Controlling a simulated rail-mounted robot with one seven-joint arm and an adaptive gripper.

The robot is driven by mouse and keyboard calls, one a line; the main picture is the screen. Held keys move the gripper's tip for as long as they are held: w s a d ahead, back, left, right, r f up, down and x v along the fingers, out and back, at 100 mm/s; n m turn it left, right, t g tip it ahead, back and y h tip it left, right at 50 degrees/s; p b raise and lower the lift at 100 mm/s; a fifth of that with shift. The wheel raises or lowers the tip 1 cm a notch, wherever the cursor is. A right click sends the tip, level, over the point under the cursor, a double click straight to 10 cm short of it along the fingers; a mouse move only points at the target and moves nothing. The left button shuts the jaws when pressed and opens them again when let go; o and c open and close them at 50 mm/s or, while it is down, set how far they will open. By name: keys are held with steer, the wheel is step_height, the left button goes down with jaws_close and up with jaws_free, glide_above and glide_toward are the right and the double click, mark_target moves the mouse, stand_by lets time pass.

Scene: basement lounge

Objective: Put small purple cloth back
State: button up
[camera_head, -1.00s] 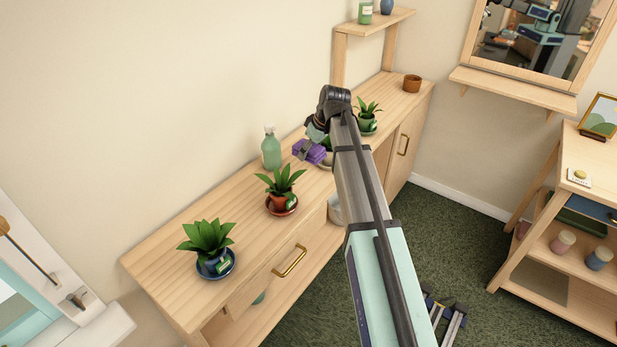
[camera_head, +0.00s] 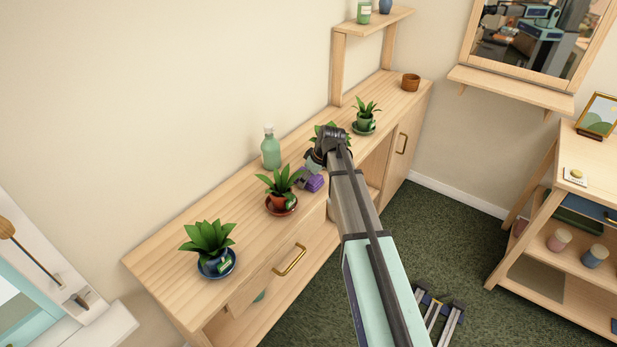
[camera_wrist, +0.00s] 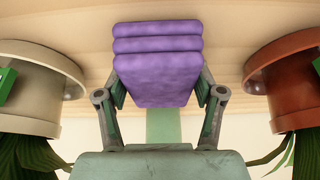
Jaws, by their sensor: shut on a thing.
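The small purple cloth (camera_head: 313,183) is a thick folded stack, held over the wooden cabinet top (camera_head: 215,197). My gripper (camera_wrist: 160,92) is shut on the purple cloth (camera_wrist: 157,62), with one finger on each side of it. In the head view the cloth is just right of the plant in the terracotta pot (camera_head: 279,201) and in front of the plant partly hidden by my wrist (camera_head: 318,134). The wrist view shows the cloth between a cream pot (camera_wrist: 38,85) and the terracotta pot (camera_wrist: 287,75). Whether the cloth touches the wood is unclear.
A plant in a blue pot (camera_head: 213,262) is at the near end; a plant in a green pot (camera_head: 365,122) and a small brown pot (camera_head: 411,82) are farther back. A shelf unit (camera_head: 545,200) stands at right.

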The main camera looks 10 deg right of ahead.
steer(key=shift+f, duration=0.15)
steer(key=o, duration=1.1)
steer(key=b+v, duration=0.1)
steer(key=v, duration=1.1)
steer(key=shift+r+b, duration=0.25)
steer(key=shift+b, duration=0.15)
steer(key=shift+a, duration=0.1)
